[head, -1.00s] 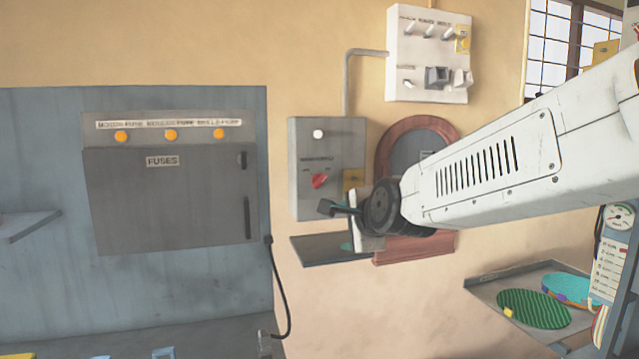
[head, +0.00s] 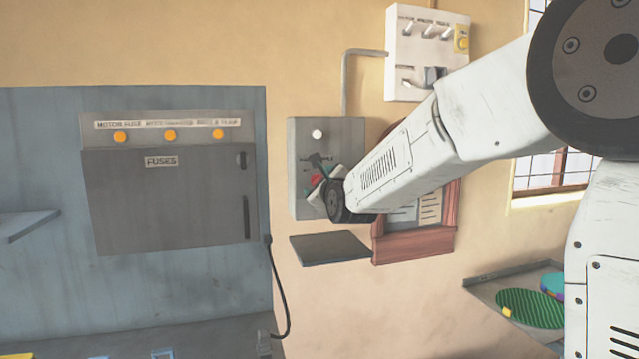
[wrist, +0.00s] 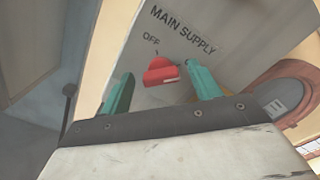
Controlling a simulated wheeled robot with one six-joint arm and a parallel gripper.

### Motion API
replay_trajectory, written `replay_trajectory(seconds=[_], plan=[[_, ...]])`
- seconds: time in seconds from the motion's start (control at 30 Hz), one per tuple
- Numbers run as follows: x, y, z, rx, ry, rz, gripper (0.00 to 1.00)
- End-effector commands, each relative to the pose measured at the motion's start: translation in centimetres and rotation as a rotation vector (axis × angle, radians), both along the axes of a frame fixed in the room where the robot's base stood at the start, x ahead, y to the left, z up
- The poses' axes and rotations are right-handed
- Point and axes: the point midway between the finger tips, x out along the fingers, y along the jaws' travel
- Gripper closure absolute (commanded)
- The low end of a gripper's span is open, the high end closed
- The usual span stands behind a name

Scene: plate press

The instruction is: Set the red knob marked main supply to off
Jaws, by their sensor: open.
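The red knob (wrist: 161,73) sits on the front of the grey main supply box (head: 349,133). In the wrist view the words MAIN SUPPLY (wrist: 183,30) and an OFF mark (wrist: 151,39) with a small tick are printed above it. The knob's grip bar lies across the picture, not clearly in line with the OFF tick. My gripper (wrist: 160,71) is open, one teal finger on each side of the knob, with gaps showing. How deep the fingers reach is unclear. In the head view my gripper (head: 315,178) partly covers the knob.
A white lamp (head: 317,134) is above the knob. A dark shelf (head: 330,248) juts out below the box. A red-brown framed board (head: 415,243) is beside it. A white switch panel (head: 403,55) hangs above, and a grey fuse cabinet (head: 170,205) stands left.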

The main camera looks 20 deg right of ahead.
Motion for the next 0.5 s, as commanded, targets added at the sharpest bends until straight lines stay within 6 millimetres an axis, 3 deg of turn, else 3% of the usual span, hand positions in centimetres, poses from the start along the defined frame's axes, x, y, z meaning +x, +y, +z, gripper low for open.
replay_trajectory(seconds=[0.3, 0.47, 0.5], plan=[[0.38, -0.04, -0.02, 0.0, 0.001, -0.001, 0.37], [0.36, -0.02, -0.02, 0.0, 0.001, -0.001, 0.82], [0.36, -0.02, -0.02, 0.0, 0.001, -0.001, 0.82]])
